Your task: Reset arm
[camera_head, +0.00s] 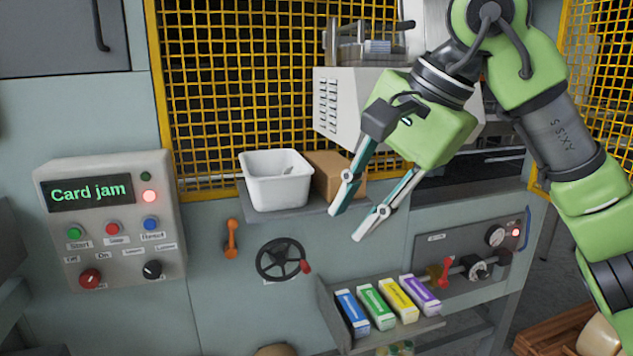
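My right gripper (352,226) comes in from the upper right on a green arm. Its two fingers are spread apart, with nothing visible between them. It hangs in front of the small shelf (296,214), its tips just right of and below the cardboard box. My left gripper is out of the frame.
A white bin (277,182) and a cardboard box (326,172) stand on the shelf. A control panel (110,225) reads "Card jam" with a red light lit. An orange lever (231,238), a black handwheel (281,260) and a tray (342,325) of coloured cartons lie below. Yellow mesh (240,70) stands behind.

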